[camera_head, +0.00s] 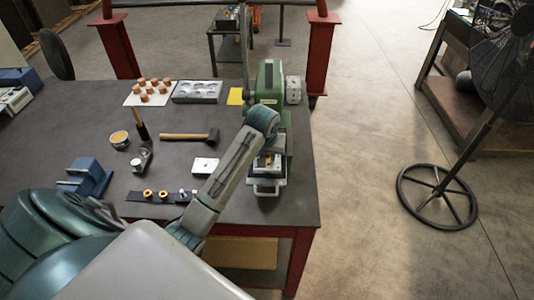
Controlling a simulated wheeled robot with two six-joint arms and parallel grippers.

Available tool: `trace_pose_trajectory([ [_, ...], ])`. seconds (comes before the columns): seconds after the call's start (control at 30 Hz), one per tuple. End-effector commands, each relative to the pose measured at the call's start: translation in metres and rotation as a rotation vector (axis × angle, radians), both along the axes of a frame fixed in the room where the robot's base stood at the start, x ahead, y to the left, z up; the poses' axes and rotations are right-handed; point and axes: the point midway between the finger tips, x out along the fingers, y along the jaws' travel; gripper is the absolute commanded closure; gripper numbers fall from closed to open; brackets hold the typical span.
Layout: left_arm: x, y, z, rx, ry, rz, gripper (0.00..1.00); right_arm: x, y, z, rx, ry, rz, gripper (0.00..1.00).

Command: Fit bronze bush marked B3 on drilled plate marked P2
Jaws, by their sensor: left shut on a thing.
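My left gripper (267,163) points down at the near side of the green machine, by the table's right edge. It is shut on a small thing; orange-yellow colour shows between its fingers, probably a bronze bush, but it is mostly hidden. Two bronze bushes (147,193) stand on a dark strip (135,196) at the front, with small silvery pieces (194,193) to their right. A pale drilled plate (205,165) lies left of my left forearm. No B3 or P2 mark is legible. My right gripper is not in view.
The green machine (268,82) stands at the table's right.

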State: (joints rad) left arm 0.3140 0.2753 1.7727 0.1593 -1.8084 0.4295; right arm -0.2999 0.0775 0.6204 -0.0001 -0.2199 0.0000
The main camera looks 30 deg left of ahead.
Motion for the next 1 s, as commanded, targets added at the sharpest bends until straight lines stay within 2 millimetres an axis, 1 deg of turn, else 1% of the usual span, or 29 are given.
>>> trace_pose_trajectory([
  [0.5, 0.0, 0.0, -0.009, 0.0, 0.0, 0.0, 1.0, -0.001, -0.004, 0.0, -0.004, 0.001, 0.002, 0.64],
  [0.83, 0.0, 0.0, -0.011, 0.0, 0.001, 0.0, 1.0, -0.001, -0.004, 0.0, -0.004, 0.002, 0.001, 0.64],
  [0.87, 0.0, 0.0, -0.011, -0.001, 0.002, 0.0, 0.75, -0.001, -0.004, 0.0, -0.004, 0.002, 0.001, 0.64],
  [0.93, -0.001, 0.0, -0.011, -0.001, 0.002, 0.0, 0.61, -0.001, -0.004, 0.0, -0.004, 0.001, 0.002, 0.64],
  [1.0, -0.001, 0.0, -0.012, 0.0, 0.002, 0.0, 0.52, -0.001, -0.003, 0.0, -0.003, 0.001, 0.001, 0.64],
])
